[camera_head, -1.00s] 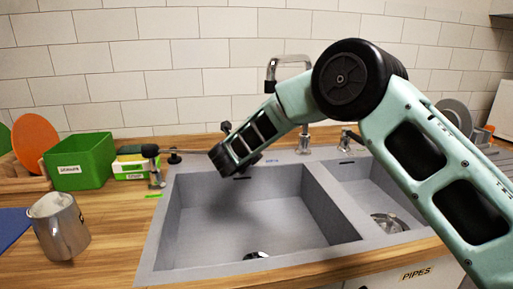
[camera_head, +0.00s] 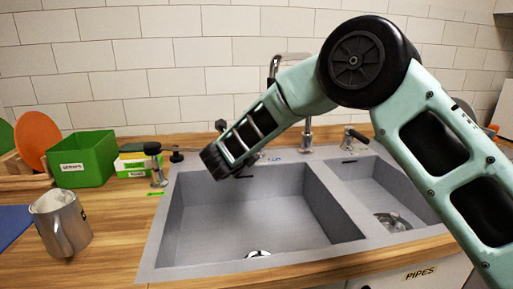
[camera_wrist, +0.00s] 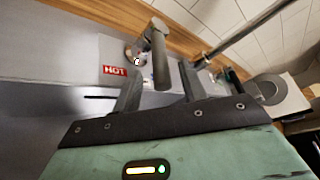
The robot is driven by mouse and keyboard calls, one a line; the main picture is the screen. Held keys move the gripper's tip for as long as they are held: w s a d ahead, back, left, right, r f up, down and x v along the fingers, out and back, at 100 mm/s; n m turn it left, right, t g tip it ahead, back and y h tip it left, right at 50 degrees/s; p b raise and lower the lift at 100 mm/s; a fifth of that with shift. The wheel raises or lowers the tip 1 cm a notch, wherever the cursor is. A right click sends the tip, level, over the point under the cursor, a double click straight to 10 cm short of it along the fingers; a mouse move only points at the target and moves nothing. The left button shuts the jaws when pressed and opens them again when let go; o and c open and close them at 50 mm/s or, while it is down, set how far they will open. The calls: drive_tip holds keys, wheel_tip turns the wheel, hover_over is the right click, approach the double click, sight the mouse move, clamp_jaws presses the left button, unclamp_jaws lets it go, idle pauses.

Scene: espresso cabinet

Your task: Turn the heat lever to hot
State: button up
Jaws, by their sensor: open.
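The heat lever (camera_wrist: 159,55) is a grey metal handle on a round base, seen in the wrist view. A red HOT label (camera_wrist: 115,70) lies on the sink deck to the left of its base. My gripper (camera_wrist: 161,72) is open, with one finger on each side of the handle in this view. I cannot tell whether either finger touches it. In the head view my gripper (camera_head: 226,158) is over the back left of the large sink basin. The lever and the HOT label cannot be made out there, where my arm covers part of the deck.
The faucet (camera_head: 307,135) rises behind my arm. A smaller basin (camera_head: 370,185) and a short metal tap handle (camera_head: 353,137) are to the right. A green box (camera_head: 82,160), a black-topped dispenser (camera_head: 156,165) and a metal jug (camera_head: 60,225) stand left of the sink.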

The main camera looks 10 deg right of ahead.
drive_tip(key=b+v, duration=0.1)
drive_tip(key=v, duration=1.2)
